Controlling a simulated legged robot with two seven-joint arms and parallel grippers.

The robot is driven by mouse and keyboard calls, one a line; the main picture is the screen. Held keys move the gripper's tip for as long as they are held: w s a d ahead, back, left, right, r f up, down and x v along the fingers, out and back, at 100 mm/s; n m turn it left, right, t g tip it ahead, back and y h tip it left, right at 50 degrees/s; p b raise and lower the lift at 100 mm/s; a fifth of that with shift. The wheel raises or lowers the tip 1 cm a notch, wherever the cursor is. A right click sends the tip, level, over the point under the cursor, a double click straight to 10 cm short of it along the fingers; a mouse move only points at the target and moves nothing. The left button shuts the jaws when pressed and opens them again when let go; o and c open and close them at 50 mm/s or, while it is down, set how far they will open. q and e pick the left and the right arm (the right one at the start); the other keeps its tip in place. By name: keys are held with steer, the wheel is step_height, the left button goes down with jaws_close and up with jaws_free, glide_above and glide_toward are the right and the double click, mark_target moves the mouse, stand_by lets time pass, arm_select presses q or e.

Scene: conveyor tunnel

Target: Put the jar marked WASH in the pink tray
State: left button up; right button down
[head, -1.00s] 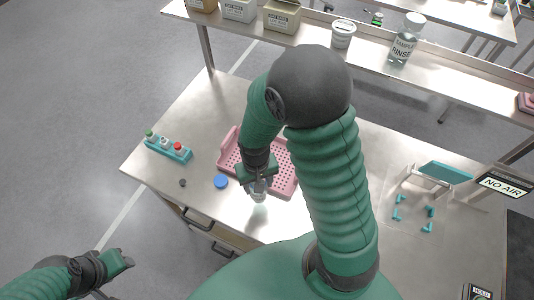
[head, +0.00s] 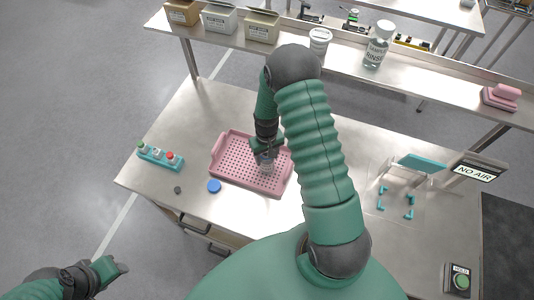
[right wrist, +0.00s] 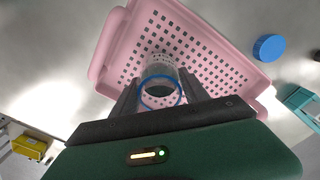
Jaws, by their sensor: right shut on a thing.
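The pink tray (head: 230,176) with a perforated floor lies on the steel table; it also shows in the right wrist view (right wrist: 125,50). My right gripper (head: 266,153) is shut on a clear jar (head: 267,166), held upright over the right part of the tray. In the right wrist view the open-topped jar (right wrist: 160,80) sits between the fingers, with a blue ring around it. No WASH marking is readable on it. I cannot tell whether its base touches the tray floor. My left gripper (head: 113,268) is at lower left, away from the table; its jaw state is unclear.
A teal rack (head: 160,157) holds small capped vials. A shelf behind carries boxes, a white tub (head: 320,40) and a RINSE jar (head: 377,48). A NO AIR stand (head: 474,171) is at right.

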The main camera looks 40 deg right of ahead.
steer(key=shift+f, duration=0.1)
steer(key=c, duration=1)
jaws_free()
steer(key=shift+d+f, duration=0.1)
steer(key=shift+d, duration=0.1)
steer(key=o, duration=0.4)
steer(key=shift+d+f, duration=0.1)
steer(key=shift+d, duration=0.2)
steer(key=shift+a, duration=0.2)
steer(key=shift+a+r, duration=0.1)
steer(key=shift+r, duration=0.25)
step_height(320, 180, up, 11)
steer(key=b, duration=0.3)
arm_select(q)
steer(key=shift+s+x, duration=0.15)
steer(key=shift+x, duration=0.6)
steer(key=shift+s+x, duration=0.2)
steer(key=shift+x, duration=0.55)
arm_select(e)
steer(key=shift+s+a+r+n+t, duration=0.55)
steer(key=shift+s+a+r, duration=0.55)
steer(key=shift+a, duration=1.75)
steer(key=shift+s+a+r+n+t, duration=0.3)
steer(key=shift+s+a+r+n, duration=0.4)
steer(key=shift+s+a, duration=1.5)
steer(key=shift+s+a+r+n+t, duration=0.55)
steer(key=shift+a+r, duration=0.4)
steer(key=shift+a, duration=2.5)
